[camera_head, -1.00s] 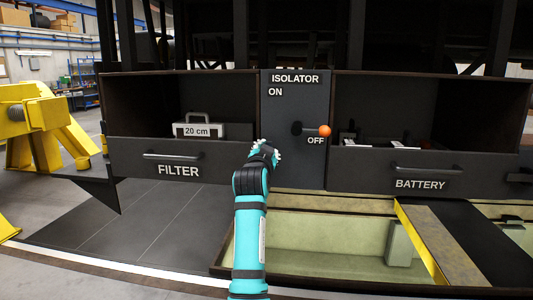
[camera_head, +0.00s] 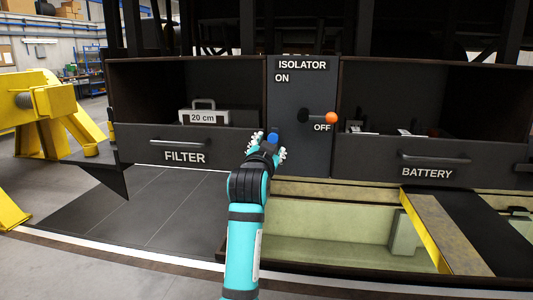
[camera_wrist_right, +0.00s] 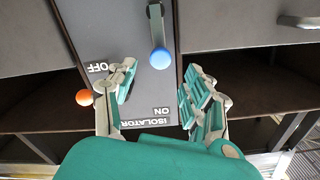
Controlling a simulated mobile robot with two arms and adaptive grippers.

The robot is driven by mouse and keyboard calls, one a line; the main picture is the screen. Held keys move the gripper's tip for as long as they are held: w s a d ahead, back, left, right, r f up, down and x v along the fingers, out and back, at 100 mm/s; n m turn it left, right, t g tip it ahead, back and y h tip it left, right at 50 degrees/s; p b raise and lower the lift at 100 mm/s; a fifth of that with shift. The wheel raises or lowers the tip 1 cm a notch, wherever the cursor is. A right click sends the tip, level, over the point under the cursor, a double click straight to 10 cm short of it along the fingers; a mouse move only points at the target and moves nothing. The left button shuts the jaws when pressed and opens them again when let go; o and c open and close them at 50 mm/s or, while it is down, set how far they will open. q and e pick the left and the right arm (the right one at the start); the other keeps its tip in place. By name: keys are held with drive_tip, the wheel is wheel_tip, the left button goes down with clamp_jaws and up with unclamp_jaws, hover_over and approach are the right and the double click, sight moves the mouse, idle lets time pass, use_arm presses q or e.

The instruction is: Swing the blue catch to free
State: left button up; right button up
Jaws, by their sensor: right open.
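The isolator panel (camera_head: 300,95) stands upright between two open-fronted compartments. Its orange-knobbed handle (camera_head: 331,118) points right, beside the word OFF; the orange knob also shows in the right wrist view (camera_wrist_right: 84,97). The blue catch (camera_head: 272,138) sits low on the panel's left side. In the right wrist view, its round blue end (camera_wrist_right: 160,58) is on a short dark-grey lever (camera_wrist_right: 155,24). My right gripper (camera_head: 268,146) is just below the catch. In the wrist view my right gripper (camera_wrist_right: 160,80) is open, its fingers apart on either side of the blue end. My left gripper is out of view.
The FILTER drawer front (camera_head: 185,146) is left of the panel, with a 20 cm case (camera_head: 204,116) above it. The BATTERY drawer front (camera_head: 428,164) is right. Below lies an open pit (camera_head: 330,249) with a yellow-edged plate (camera_head: 450,232). A yellow stand (camera_head: 45,110) is far left.

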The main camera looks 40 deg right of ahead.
drive_tip(key=v, duration=0.4)
idle(0.5)
